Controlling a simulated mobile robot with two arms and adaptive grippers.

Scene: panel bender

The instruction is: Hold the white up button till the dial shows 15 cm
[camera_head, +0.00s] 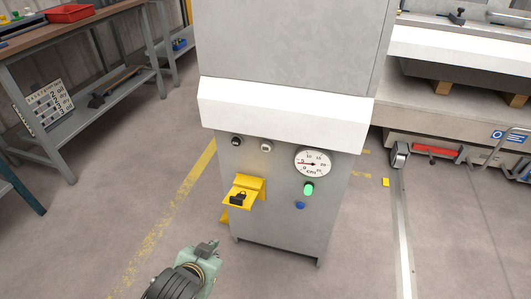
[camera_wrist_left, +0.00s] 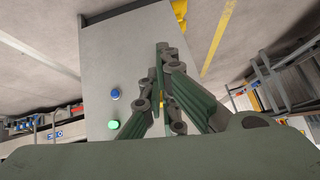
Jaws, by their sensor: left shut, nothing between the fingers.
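The white button (camera_head: 266,146) sits on the front of the grey cabinet (camera_head: 270,220), just under its white ledge, to the right of a black button (camera_head: 236,141). The round dial (camera_head: 312,163) is to the right of the white button. Its needle points left, toward the low numbers; the exact value is too small to read. My left gripper (camera_head: 208,247) is shut and empty, low in front of the cabinet and apart from the buttons. Its closed fingers show in the left wrist view (camera_wrist_left: 161,48). My right gripper is not in view.
A green button (camera_head: 308,188) and a blue button (camera_head: 300,205) are below the dial. A yellow bracket (camera_head: 257,187) with a black item juts out under the black button, above my left gripper. A workbench (camera_head: 100,35) stands at left. Floor before the cabinet is clear.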

